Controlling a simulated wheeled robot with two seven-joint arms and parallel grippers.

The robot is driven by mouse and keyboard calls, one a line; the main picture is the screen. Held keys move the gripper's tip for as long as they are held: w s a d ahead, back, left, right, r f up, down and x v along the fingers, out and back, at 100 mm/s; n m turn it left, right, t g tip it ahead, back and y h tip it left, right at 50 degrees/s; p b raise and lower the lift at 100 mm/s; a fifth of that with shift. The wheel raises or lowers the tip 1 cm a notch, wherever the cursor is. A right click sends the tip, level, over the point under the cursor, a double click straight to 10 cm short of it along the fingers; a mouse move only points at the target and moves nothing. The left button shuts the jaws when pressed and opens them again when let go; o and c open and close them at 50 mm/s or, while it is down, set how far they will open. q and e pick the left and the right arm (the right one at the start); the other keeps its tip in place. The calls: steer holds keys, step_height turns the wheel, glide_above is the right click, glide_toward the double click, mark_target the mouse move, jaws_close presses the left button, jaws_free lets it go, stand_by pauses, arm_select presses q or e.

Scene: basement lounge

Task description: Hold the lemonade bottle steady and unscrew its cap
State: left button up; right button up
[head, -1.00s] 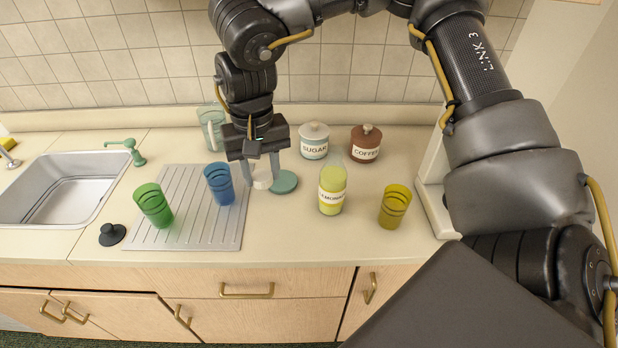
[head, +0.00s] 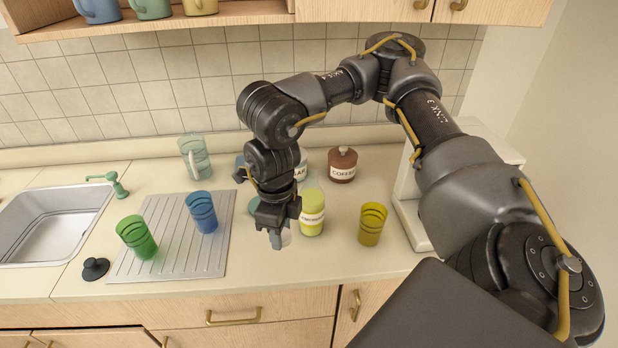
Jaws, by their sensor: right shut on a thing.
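The lemonade bottle (head: 312,221) stands upright on the counter, yellow-green with a white label. I cannot make out a separate cap on it. My right gripper (head: 279,237) is just left of the bottle, pointing down and shut on a small whitish thing (head: 287,237), mostly hidden by the fingers. I cannot tell whether that thing is the cap, or whether the gripper touches the bottle. My left gripper is not in view; nothing is seen holding the bottle.
A yellow cup (head: 371,226) stands to the right. A teal disc (head: 254,205) lies partly hidden behind my gripper. Behind stand a coffee jar (head: 342,167) and a half-hidden sugar jar (head: 301,171). Blue (head: 202,213) and green (head: 137,238) cups stand on the drainboard (head: 178,258).

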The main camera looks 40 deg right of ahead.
steer(key=m, duration=0.3)
steer(key=f+m, duration=0.1)
steer(key=shift+s+d+f+m, duration=0.1)
steer(key=shift+s+d+m, duration=0.1)
steer(key=shift+d+m, duration=0.15)
steer(key=shift+s+d+m, duration=0.1)
steer(key=shift+s+m, duration=0.05)
steer(key=shift+m, duration=0.2)
steer(key=shift+w+d+f+p, duration=0.1)
steer(key=shift+w+d+p, duration=0.05)
steer(key=shift+w+p, duration=0.15)
steer(key=w+d+f, duration=0.2)
steer(key=w+f, duration=0.1)
steer(key=w, duration=0.1)
steer(key=w+d+f+p, duration=0.1)
steer(key=w+f, duration=0.2)
steer(key=w+d+f, duration=0.2)
steer(key=w+f, duration=0.1)
steer(key=w, duration=0.1)
steer(key=shift+w+d+f+p, duration=0.2)
steer(key=shift+w+d+p, duration=0.15)
steer(key=shift+p, duration=0.05)
steer(key=shift+w+d+f+p, duration=0.15)
steer(key=shift+f+p, duration=0.15)
steer(key=shift+f, duration=1.4)
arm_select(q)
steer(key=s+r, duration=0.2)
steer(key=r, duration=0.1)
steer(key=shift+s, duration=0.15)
